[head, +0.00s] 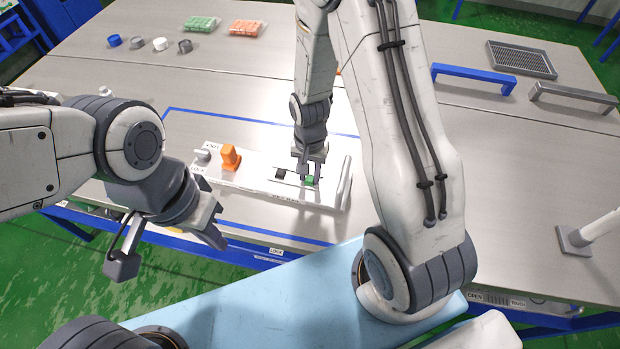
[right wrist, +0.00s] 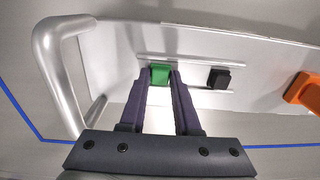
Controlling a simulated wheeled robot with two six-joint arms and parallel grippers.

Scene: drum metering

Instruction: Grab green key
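The green key (right wrist: 159,74) sits on a rail on a white panel (head: 225,178), with its top between my right gripper's fingertips in the right wrist view. In the head view the green key (head: 309,181) shows just under my right gripper (head: 308,172). The right fingers (right wrist: 160,80) stand on both sides of the key and look close to it or touching; I cannot tell whether they grip it. My left gripper (head: 165,250) is open and empty, left of the panel and over the table's front edge.
A black key (right wrist: 218,78) sits on the same rail beside the green one. An orange knob (head: 231,157) and a metal handle (right wrist: 62,75) stand on the panel. Blue (head: 474,78) and grey bars, small caps and a mesh tray (head: 521,59) lie further back.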

